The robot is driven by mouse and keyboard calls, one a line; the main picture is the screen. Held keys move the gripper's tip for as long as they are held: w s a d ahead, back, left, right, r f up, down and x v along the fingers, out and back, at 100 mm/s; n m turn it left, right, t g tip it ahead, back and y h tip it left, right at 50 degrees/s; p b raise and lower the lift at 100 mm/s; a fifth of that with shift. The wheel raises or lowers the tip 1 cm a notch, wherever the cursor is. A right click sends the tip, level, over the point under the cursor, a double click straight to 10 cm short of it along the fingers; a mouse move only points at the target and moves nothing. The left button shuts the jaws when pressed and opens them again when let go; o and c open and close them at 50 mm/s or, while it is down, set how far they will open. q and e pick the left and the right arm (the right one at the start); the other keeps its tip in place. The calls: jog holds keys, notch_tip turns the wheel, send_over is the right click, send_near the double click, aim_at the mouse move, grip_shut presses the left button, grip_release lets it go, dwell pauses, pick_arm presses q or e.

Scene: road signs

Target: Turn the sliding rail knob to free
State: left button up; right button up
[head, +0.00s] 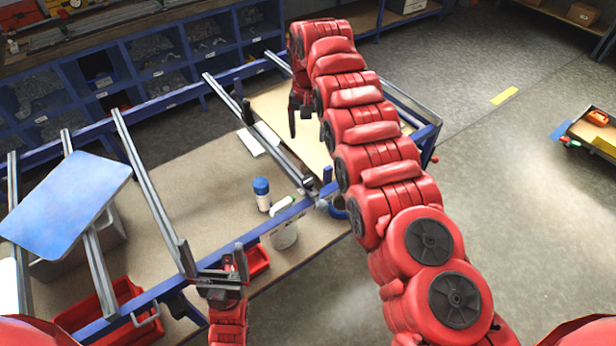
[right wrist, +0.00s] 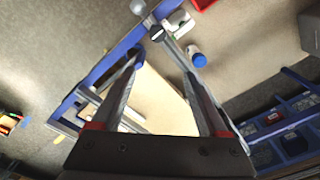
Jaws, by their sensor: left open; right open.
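A metal sliding rail (head: 275,143) crosses the blue frame, with a dark block (head: 308,183) at its near end. My right gripper (head: 298,122) is open and empty, fingers downward, above the frame beyond the knob. Its fingers (right wrist: 162,68) are spread apart in its wrist view. My left gripper (head: 212,251) is open and empty by the near beam, left of the knob.
A blue panel (head: 66,204) rests on rails at left. A red bin (head: 110,312) sits low. Blue shelving (head: 150,65) lines the back.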

jog(key=s+r, duration=0.1)
jog(key=s, duration=0.1)
jog(key=b, duration=0.9)
send_over(308, 181)
jog(key=shift+g, duration=0.3)
notch_tip(308, 181, down, 10)
jog(key=shift+a+r, duration=0.1)
jog(key=shift+a, duration=0.05)
jog(key=shift+f+p, duration=0.55)
jog(key=shift+p, duration=0.4)
jog(key=f, duration=0.3)
jog(key=f+p, duration=0.1)
jog(key=shift+d+f, duration=0.25)
jog(key=shift+f, duration=0.15)
jog(key=shift+w+a+f, duration=0.1)
jog(key=shift+a+f, duration=0.05)
jog(key=shift+f, duration=0.7)
jog(key=shift+c, duration=0.4)
grip_shut()
